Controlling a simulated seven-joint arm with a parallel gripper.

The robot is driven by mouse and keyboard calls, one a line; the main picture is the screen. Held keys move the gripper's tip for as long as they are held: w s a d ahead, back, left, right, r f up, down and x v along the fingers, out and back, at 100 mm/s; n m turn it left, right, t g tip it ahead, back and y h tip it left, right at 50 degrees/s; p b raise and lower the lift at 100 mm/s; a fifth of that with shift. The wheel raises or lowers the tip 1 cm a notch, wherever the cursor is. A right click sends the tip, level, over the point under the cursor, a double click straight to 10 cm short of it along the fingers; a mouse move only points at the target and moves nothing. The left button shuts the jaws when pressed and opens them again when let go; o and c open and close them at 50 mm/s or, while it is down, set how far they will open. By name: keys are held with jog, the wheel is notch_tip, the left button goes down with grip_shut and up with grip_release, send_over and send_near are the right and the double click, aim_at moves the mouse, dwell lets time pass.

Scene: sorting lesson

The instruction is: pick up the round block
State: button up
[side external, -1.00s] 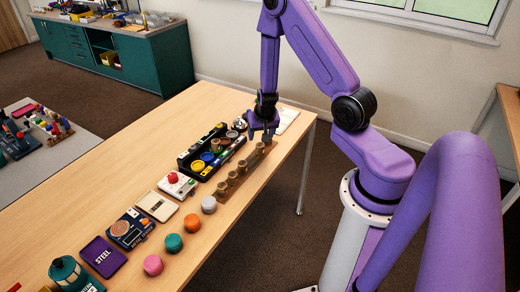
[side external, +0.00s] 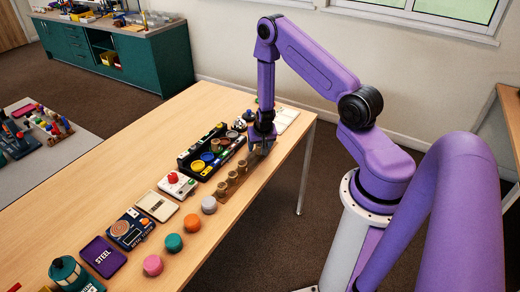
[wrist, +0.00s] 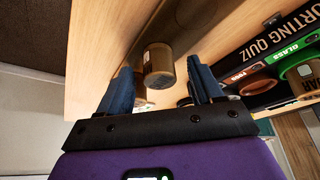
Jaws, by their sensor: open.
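A brown round block (wrist: 158,66) stands between my two fingers in the wrist view, at the far end of a wooden strip. My gripper (wrist: 160,78) is open, with one dark blue finger on each side of the block; I cannot tell whether either finger touches it. In the side view my gripper (side external: 262,148) is low over the strip's far end and hides most of that block.
A black sorting tray (side external: 190,158) with coloured cups lies beside the strip. Round pieces in grey (side external: 209,205), orange (side external: 192,223), teal (side external: 173,243) and pink (side external: 153,265) stand along the table's near side.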

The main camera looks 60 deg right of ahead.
aim_at(260, 145)
jog(key=shift+f, duration=0.15)
jog(key=c, duration=1.1)
jog(key=shift+r, duration=5)
